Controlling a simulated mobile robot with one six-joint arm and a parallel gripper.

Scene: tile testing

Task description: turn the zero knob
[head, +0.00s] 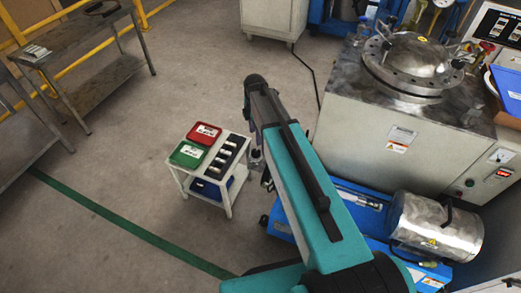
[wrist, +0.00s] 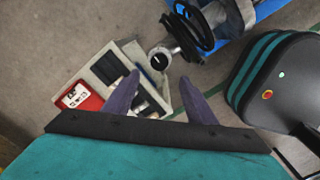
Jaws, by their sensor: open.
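A small round part with a black face, a white mark and a pale rim (wrist: 158,61) shows in the wrist view; it may be the zero knob, but I see no readable label. It is just past the fingertips of my gripper (wrist: 159,77). The two purple fingers are spread apart with nothing between them, and neither visibly touches the round part. In the head view my arm largely hides my gripper and this spot; a small metal piece (head: 256,161) shows beside the arm.
A small white cart (head: 229,200) carries a red tray (head: 204,133), a green tray (head: 187,154) and a dark rack. A blue machine with a steel cylinder (head: 437,226) and a large vessel cabinet (head: 385,122) stand right of my arm.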

